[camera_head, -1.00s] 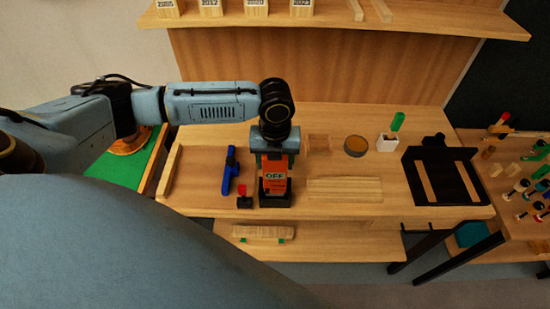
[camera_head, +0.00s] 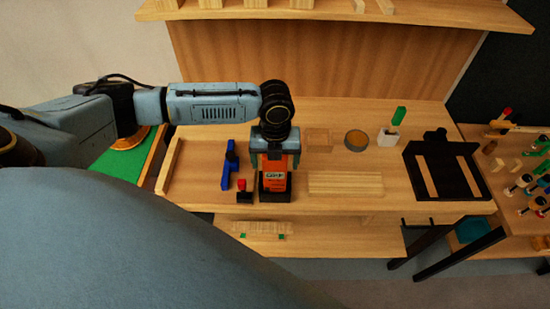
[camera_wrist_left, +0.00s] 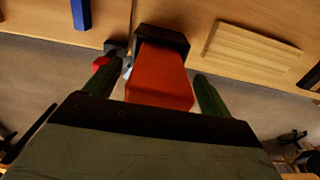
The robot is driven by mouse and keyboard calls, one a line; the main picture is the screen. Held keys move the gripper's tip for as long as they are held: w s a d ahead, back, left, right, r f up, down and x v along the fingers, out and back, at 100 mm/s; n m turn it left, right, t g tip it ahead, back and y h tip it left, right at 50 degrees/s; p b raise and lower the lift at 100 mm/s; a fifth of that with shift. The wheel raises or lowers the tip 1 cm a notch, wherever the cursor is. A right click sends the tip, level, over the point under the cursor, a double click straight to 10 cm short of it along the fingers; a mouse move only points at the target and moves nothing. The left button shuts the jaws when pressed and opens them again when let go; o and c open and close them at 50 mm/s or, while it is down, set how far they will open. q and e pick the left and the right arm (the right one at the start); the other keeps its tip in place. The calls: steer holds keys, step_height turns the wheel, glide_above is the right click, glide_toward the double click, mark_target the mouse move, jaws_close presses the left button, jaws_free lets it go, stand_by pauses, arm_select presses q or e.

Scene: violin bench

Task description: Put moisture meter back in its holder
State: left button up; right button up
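The orange moisture meter (camera_head: 276,181) stands upright in its black holder (camera_head: 276,197) near the front edge of the bench. Its small display is lit with text too small to read surely. My left gripper (camera_head: 275,160) is directly above and around the meter's top, pointing down. In the left wrist view the green fingers (camera_wrist_left: 155,88) stand apart on either side of the orange meter body (camera_wrist_left: 160,77), with a gap visible beside it. The black holder (camera_wrist_left: 163,38) surrounds the far end of the meter. My right gripper is out of view.
A blue tool (camera_head: 229,165) and a small red-topped black piece (camera_head: 242,190) are close left of the holder. A pale wooden slab (camera_head: 345,184) lies to the right.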

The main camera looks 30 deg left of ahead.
arm_select(q)
step_height(320, 180, up, 13)
steer(key=shift+r+b, duration=0.2)
steer(key=shift+b, duration=0.1)
stand_by(0.4)
